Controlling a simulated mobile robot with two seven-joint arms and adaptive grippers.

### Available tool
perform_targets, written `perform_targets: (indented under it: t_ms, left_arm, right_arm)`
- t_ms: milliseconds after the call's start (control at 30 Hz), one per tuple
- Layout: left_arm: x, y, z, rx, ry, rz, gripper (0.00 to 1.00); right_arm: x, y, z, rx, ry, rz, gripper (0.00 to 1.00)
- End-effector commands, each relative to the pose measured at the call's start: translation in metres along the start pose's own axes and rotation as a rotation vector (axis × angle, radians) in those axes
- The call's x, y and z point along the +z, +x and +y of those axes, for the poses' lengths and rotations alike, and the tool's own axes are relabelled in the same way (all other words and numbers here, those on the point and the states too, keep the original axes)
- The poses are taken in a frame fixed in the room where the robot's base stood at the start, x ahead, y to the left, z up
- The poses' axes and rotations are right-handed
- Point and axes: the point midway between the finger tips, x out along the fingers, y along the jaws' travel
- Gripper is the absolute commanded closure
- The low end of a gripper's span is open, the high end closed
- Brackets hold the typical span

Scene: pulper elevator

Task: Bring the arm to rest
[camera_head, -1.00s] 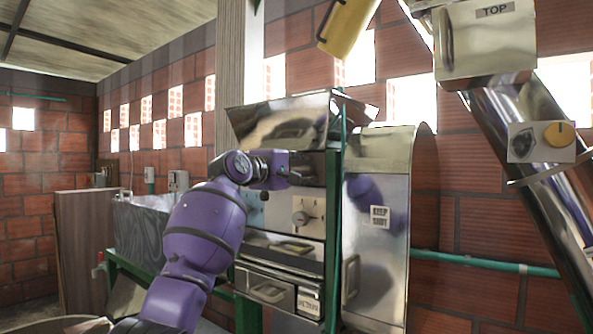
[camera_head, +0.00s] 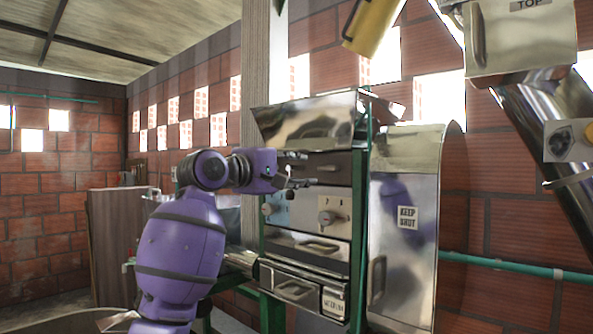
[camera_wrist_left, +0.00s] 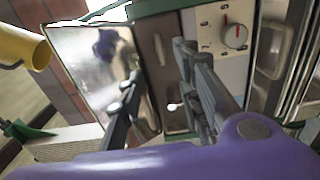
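My left gripper (camera_head: 299,171) is at the end of my purple left arm, in front of the steel pulper machine (camera_head: 318,252) in the head view. In the left wrist view its two dark fingers (camera_wrist_left: 158,62) are spread apart, with nothing between them. The panel dial (camera_head: 326,217) with a red pointer (camera_wrist_left: 235,36) is close to the gripper but apart from it. My right gripper is out of view.
A steel cover marked "KEEP SHUT" (camera_head: 407,217) stands right of the panel. A drawer (camera_head: 293,290) sits below. A wooden cabinet (camera_head: 110,245) stands left.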

Motion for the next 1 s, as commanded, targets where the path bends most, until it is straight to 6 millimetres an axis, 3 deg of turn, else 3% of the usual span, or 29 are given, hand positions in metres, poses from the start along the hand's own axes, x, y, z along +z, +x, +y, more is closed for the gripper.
perform_targets:
  t_ms: [400, 667, 767, 1000]
  left_arm:
    - [0.000, 0.000, 0.002, 0.006, 0.041, 0.001, 0.68]
    - [-0.008, -0.004, 0.036, 0.125, 0.442, 0.125, 0.68]
    - [-0.019, -0.001, 0.007, 0.119, 0.628, 0.201, 0.68]
    - [-0.044, -0.001, -0.106, 0.014, 0.939, 0.311, 0.68]
  right_arm:
    - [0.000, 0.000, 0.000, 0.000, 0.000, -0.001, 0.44]
    - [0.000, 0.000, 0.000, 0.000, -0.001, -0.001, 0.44]
    - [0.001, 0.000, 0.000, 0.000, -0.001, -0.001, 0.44]
    - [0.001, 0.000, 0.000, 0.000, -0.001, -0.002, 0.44]
